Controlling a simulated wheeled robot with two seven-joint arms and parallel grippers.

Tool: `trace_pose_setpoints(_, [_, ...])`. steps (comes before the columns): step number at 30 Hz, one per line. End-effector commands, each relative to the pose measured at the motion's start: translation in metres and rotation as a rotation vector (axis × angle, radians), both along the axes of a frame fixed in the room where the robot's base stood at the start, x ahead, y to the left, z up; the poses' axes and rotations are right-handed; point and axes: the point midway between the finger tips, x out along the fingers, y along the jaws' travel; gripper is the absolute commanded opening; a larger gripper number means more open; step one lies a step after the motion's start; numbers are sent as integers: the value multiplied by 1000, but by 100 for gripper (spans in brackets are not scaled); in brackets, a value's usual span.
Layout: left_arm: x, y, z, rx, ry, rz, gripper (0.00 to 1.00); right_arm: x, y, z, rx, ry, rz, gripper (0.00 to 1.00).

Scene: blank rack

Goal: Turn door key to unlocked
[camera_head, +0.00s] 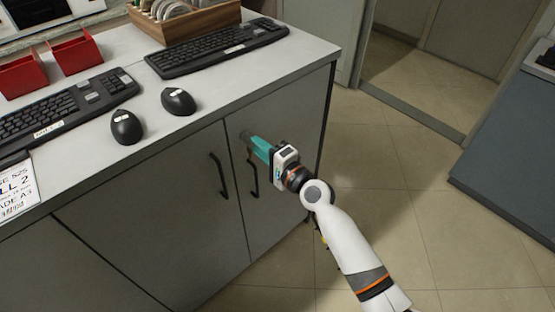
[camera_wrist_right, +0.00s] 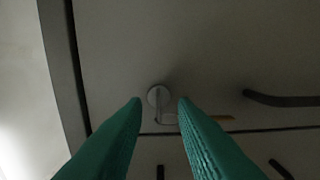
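A round pale lock (camera_wrist_right: 157,94) sits on the grey cabinet door (camera_wrist_right: 170,50) in the right wrist view. A small pale key-like piece (camera_wrist_right: 167,119) shows just below it, with a thin yellowish strip (camera_wrist_right: 222,117) to its right. My right gripper (camera_wrist_right: 160,103) is open, its two green fingers apart with the lock showing between their tips. In the head view the right gripper (camera_head: 246,135) is at the upper part of the cabinet door, and it hides the lock. Whether the fingers touch the key cannot be told. My left gripper is out of view.
Black bar handles (camera_head: 219,176) stick out of the cabinet doors close to the right gripper. The countertop (camera_head: 215,110) above holds keyboards (camera_head: 215,48), two mice (camera_head: 178,101), red bins (camera_head: 77,54) and a wooden rack (camera_head: 185,24).

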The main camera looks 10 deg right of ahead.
Motion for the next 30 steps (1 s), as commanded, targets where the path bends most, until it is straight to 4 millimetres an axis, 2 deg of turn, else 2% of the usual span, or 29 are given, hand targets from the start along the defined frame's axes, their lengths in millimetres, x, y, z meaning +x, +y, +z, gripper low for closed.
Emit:
trace_pose_setpoints(6, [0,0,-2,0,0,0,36,-41,-30,-2,-4,1,-1,25])
trace_pose_setpoints(12, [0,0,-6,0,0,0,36,-66,-49,-2,-2,1,-2,25])
trace_pose_setpoints(18, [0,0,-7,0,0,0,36,-75,-55,-1,-1,1,-1,25])
trace_pose_setpoints(30, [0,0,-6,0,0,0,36,-75,-55,0,0,0,-2,25])
